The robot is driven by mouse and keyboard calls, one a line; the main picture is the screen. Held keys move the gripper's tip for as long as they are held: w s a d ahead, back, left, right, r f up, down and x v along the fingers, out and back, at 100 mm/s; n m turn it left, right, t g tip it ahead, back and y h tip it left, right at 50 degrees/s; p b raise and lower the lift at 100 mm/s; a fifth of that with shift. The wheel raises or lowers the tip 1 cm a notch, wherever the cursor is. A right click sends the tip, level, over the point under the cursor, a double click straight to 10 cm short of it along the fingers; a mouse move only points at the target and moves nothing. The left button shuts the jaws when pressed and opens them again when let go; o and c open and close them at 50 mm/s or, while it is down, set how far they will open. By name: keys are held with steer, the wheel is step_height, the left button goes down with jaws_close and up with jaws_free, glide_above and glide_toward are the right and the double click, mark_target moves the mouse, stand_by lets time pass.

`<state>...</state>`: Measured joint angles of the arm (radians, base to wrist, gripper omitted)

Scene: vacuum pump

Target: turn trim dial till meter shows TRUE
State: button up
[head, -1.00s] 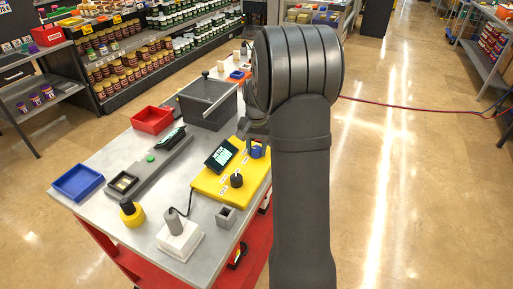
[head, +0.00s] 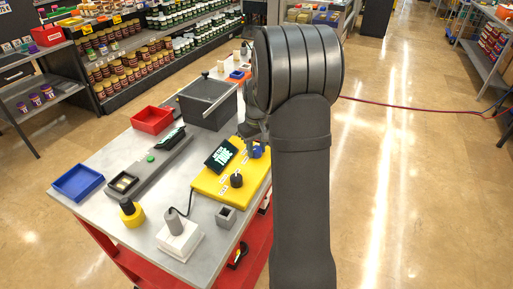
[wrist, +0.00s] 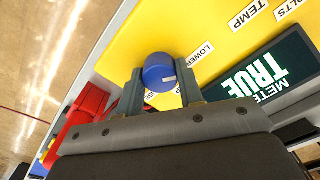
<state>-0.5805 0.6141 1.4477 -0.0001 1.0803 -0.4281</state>
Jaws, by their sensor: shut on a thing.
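The blue trim dial (wrist: 160,73) sits on the yellow panel (wrist: 130,30) with a pale index mark on its side, and a LOWER label beside it. My gripper (wrist: 160,88) has a finger on each side of the dial and is shut on it. In the head view the dial (head: 258,152) shows partly behind my gripper (head: 255,142). The meter (wrist: 262,75) is a dark screen that reads METER TRUE in pale letters. It also shows in the head view (head: 220,155), tilted up on the yellow panel.
A black knob (head: 237,180) stands on the same panel, near the meter. A grey open bin (head: 208,102), a red tray (head: 152,119), a blue tray (head: 78,182) and a white block with a grey plug (head: 180,240) share the metal table.

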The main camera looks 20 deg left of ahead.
mark_target(256, 148)
steer(key=shift+n, duration=0.3)
steer(key=o, duration=1)
steer(key=shift+c, duration=0.2)
step_height(256, 148, up, 18)
steer(key=shift+f, duration=0.25)
steer(key=shift+f, duration=0.15)
step_height(256, 148, down, 17)
steer(key=shift+f, duration=0.15)
stand_by(0.5)
